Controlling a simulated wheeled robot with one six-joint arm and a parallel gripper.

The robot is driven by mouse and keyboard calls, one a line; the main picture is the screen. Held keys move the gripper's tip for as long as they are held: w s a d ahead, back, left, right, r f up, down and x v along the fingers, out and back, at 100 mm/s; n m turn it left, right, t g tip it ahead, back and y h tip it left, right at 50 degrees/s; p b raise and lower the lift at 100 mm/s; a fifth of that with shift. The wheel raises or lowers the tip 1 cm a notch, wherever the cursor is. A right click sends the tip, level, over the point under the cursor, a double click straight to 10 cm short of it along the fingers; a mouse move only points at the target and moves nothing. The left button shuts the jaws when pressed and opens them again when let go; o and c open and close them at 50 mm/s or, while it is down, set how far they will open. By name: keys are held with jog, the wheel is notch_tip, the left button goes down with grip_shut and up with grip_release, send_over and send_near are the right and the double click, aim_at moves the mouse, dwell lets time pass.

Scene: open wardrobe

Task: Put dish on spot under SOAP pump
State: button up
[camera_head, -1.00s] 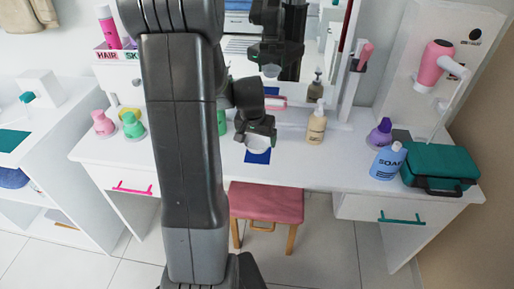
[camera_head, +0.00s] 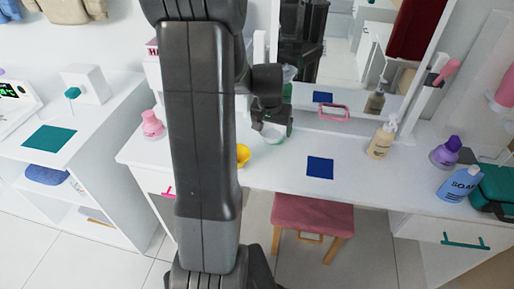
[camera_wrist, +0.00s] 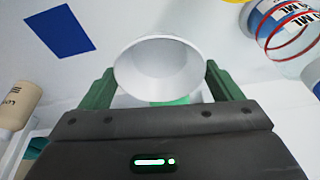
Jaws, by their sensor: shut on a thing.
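My gripper (camera_head: 274,121) is shut on a white round dish (camera_head: 272,134) near the back of the white vanity. In the wrist view the dish (camera_wrist: 165,60) sits between two green fingers, its open side facing the camera. A dark blue square (camera_head: 320,167) lies on the vanity, right of the dish; it also shows in the wrist view (camera_wrist: 60,31). A blue SOAP bottle (camera_head: 459,185) stands at the right. A teal square (camera_head: 50,138) lies on the left counter, in front of a white box (camera_head: 86,84) with a teal-tipped nozzle (camera_head: 72,93).
A tan pump bottle (camera_head: 381,141), a purple bottle (camera_head: 445,153) and a teal case (camera_head: 495,190) stand on the vanity. A yellow item (camera_head: 243,155) and a pink bottle (camera_head: 152,124) are at its left. A gap separates vanity and left counter. A pink stool (camera_head: 312,212) stands below.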

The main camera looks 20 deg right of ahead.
aim_at(273, 137)
notch_tip(273, 137, down, 5)
jog(key=shift+s+d+r, duration=0.1)
jog(key=shift+s+d, duration=0.05)
jog(key=shift+f, duration=2.25)
jog(key=shift+f, duration=0.1)
jog(key=shift+f+b, duration=0.1)
jog(key=shift+b, duration=0.3)
jog(key=o, duration=0.8)
jog(key=shift+o, duration=0.2)
jog(key=shift+r+p, duration=0.35)
jog(key=shift+r, duration=0.25)
jog(key=v, duration=1.1)
jog(key=shift+r, duration=0.15)
